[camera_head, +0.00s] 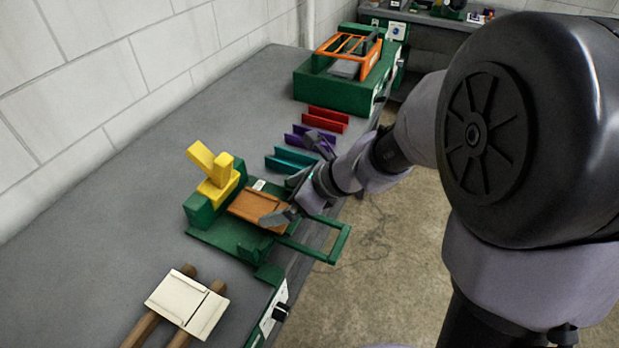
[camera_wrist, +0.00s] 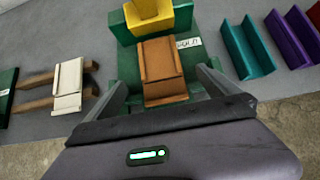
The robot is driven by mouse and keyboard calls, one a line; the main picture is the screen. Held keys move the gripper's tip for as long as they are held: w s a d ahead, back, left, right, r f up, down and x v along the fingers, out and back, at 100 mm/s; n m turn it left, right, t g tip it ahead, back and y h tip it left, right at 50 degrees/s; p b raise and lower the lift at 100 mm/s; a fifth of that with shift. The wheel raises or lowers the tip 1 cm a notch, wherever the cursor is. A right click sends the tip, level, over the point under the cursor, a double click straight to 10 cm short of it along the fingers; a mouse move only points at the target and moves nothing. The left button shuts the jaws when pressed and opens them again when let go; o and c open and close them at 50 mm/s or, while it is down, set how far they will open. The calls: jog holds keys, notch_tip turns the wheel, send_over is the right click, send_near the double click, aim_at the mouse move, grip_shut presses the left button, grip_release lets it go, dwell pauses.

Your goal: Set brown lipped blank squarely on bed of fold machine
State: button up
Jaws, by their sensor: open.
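The brown lipped blank (camera_head: 257,208) lies flat on the bed of the green fold machine (camera_head: 223,238), close to the yellow lever block (camera_head: 218,180). In the wrist view the blank (camera_wrist: 161,62) sits in front of the yellow part (camera_wrist: 150,14), with its raised lips along the two sides; it looks nearly in line with the bed, perhaps slightly turned. My gripper (camera_head: 284,200) is open at the blank's near end. In the wrist view my fingers (camera_wrist: 164,88) stand wide on either side, with clear gaps, and hold nothing. The blank's nearest edge is close to my palm.
A cream blank (camera_head: 187,303) rests on two wooden rails at the front left. Teal (camera_head: 291,160), purple (camera_head: 310,136) and red (camera_head: 325,119) channels lie beyond the machine. A green and orange machine (camera_head: 345,72) stands farther back. A green bar frame (camera_head: 325,238) juts past the bench edge.

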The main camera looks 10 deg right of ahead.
jog(key=p+v, duration=0.4)
jog(key=v, duration=0.7)
jog(key=shift+d, duration=0.1)
